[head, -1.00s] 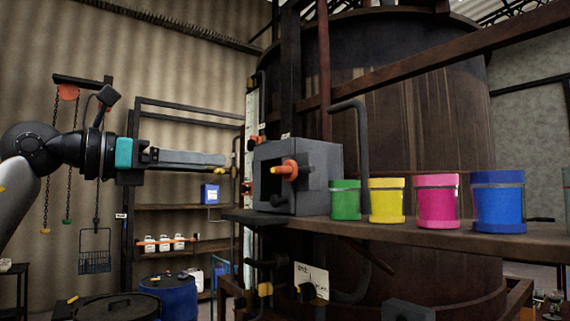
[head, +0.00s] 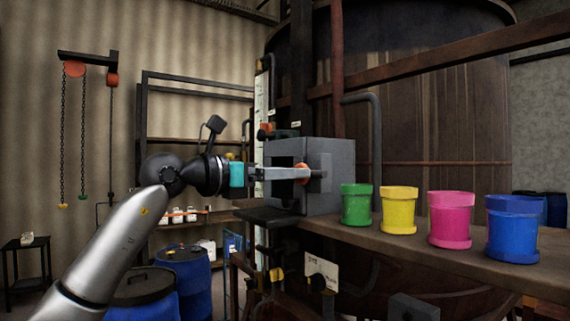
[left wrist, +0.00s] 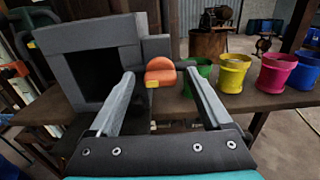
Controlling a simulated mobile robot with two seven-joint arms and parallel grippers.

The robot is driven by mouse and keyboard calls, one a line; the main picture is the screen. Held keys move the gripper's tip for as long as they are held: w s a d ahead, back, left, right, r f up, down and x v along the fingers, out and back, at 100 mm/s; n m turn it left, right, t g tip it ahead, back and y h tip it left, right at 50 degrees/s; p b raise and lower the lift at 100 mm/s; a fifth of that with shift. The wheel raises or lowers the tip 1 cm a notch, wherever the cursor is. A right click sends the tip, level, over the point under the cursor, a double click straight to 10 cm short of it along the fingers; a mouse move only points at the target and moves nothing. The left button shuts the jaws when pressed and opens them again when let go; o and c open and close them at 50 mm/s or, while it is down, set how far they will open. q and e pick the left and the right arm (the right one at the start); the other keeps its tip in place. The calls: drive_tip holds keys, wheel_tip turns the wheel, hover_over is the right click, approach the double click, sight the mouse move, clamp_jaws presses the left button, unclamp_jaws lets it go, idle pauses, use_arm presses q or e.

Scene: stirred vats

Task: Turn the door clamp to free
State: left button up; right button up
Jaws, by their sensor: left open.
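The door clamp is an orange knob (head: 302,167) on the front of a grey box (head: 325,150) with a dark square opening. In the left wrist view the orange clamp (left wrist: 160,66) shows with a small yellow mark on its lower edge. My left gripper (head: 308,174) reaches in from the left, level with the clamp. In the left wrist view its two fingers are spread, one on each side of the clamp. I cannot tell whether either finger touches it. In the head view a finger covers part of the clamp. My right gripper is not in view.
Green (head: 356,205), yellow (head: 398,210), pink (head: 450,220) and blue (head: 512,230) pots stand on the shelf (head: 420,252) right of the box. A large rusty vat (head: 440,120) rises behind. Blue drums (head: 188,270) stand below on the left.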

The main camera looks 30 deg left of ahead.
use_arm(q)
drive_tip(key=shift+w, duration=0.15)
clamp_jaws()
idle(0.7)
